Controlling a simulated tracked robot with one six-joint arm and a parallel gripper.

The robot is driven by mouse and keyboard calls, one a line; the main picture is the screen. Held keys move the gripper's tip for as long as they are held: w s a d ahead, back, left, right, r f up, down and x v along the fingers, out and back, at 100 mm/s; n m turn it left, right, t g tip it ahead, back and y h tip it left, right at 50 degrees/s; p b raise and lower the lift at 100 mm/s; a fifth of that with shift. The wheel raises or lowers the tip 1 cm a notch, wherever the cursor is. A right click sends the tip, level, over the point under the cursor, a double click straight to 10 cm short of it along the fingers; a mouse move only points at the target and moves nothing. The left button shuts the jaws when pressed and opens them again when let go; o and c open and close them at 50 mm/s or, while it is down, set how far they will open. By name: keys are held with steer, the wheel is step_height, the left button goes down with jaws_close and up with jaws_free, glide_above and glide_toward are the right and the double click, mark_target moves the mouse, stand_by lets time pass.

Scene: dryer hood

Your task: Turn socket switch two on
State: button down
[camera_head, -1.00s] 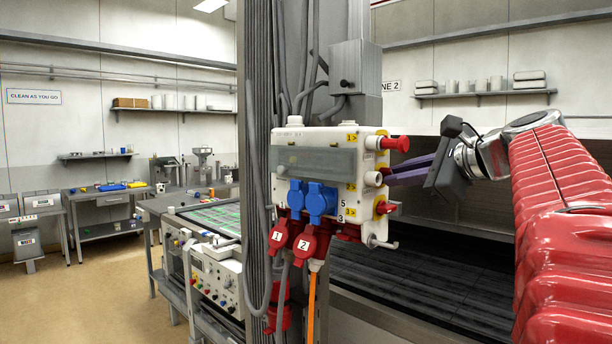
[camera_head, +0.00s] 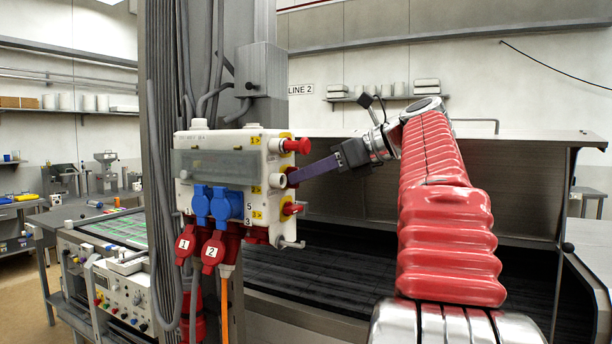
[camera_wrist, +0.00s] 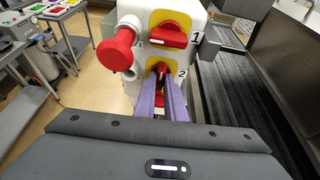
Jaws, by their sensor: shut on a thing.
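The white socket box (camera_head: 200,143) is on a grey column in the head view. My gripper (camera_head: 292,180) reaches its right side from the right with purple fingers. In the wrist view, red socket switch two (camera_wrist: 161,70), on a yellow plate marked 2, is between the fingertips of my gripper (camera_wrist: 162,84). The fingers are shut on it and hide its lower part. Its visible part looks upright in the picture. Red switch one (camera_wrist: 172,38), above it, lies crosswise.
A red round knob (camera_wrist: 116,50) sticks out left of the switches in the wrist view. Red plugs marked 1 (camera_head: 186,243) and 2 (camera_head: 214,250) hang under blue sockets (camera_head: 218,205). A dark conveyor (camera_head: 330,292) runs behind my arm.

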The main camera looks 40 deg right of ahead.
steer(key=shift+f, duration=0.15)
stand_by(0.3)
steer(key=c, duration=1.8)
jaws_free()
steer(key=v, duration=1.3)
steer(key=shift+s+d, duration=0.25)
steer(key=shift+s, duration=0.05)
